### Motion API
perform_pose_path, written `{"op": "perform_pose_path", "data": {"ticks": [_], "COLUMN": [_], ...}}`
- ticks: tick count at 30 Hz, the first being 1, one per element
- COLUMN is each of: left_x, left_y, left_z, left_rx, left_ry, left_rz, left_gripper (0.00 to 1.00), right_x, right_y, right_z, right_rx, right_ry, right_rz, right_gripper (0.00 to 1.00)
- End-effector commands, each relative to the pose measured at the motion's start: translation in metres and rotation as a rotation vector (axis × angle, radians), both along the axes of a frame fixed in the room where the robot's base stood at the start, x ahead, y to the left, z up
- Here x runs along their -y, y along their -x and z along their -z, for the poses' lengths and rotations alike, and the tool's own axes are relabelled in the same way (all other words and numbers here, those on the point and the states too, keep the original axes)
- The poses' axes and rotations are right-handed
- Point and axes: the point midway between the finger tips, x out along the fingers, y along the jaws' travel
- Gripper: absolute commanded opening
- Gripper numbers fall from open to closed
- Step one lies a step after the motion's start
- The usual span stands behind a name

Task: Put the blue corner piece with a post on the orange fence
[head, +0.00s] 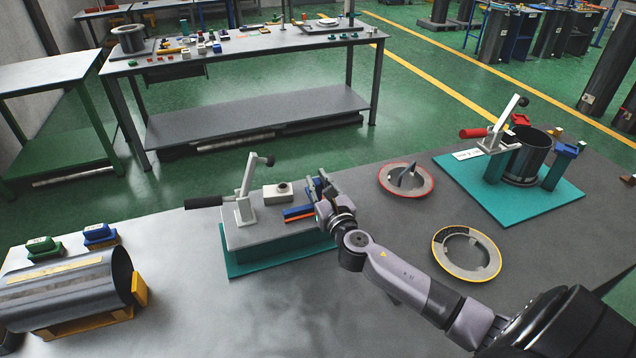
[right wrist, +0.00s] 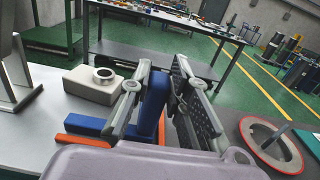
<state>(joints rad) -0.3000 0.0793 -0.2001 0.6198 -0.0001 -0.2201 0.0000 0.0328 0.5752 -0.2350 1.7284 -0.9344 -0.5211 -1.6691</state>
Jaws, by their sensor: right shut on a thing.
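The blue corner piece has a flat bar and an upright post (right wrist: 152,105); its bar shows in the head view (head: 297,211). My right gripper (head: 322,187) is shut on the post, with one finger on each side in the right wrist view (right wrist: 160,100). The orange fence (right wrist: 80,140) runs low along the near side of the blue bar, and an orange part shows beside the post. In the head view the fence (head: 299,218) lies right along the bar. I cannot tell whether the blue piece touches it. My left gripper is not in view.
The fence is on a grey block over a teal plate (head: 280,256). A toggle clamp (head: 246,192) and a pale block with a ring (head: 278,193) stand close left. A red-rimmed flange (head: 406,179) and a yellow-rimmed flange (head: 466,253) lie to the right.

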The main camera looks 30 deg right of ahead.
Motion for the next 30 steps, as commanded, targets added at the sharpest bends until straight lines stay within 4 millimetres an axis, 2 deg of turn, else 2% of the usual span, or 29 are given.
{"op": "perform_pose_path", "data": {"ticks": [2, 3, 13, 23, 26, 30], "left_x": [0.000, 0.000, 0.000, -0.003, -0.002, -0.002], "left_y": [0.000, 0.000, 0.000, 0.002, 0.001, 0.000], "left_z": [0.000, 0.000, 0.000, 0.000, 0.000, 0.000], "left_rx": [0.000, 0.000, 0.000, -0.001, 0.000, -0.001], "left_ry": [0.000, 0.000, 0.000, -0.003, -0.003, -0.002], "left_rz": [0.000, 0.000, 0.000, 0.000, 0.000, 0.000], "left_gripper": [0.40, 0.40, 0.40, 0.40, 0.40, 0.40], "right_x": [0.000, 0.000, 0.000, -0.001, -0.002, -0.008], "right_y": [0.000, 0.000, 0.000, 0.002, 0.010, 0.032], "right_z": [-0.001, -0.001, -0.001, 0.002, 0.002, 0.001], "right_rx": [0.001, 0.001, 0.000, -0.004, -0.003, -0.004], "right_ry": [-0.001, -0.001, -0.001, -0.001, -0.001, -0.001], "right_rz": [0.000, 0.000, 0.000, 0.000, -0.001, -0.002], "right_gripper": [0.00, 0.19, 0.41, 0.41, 0.41, 0.41]}}
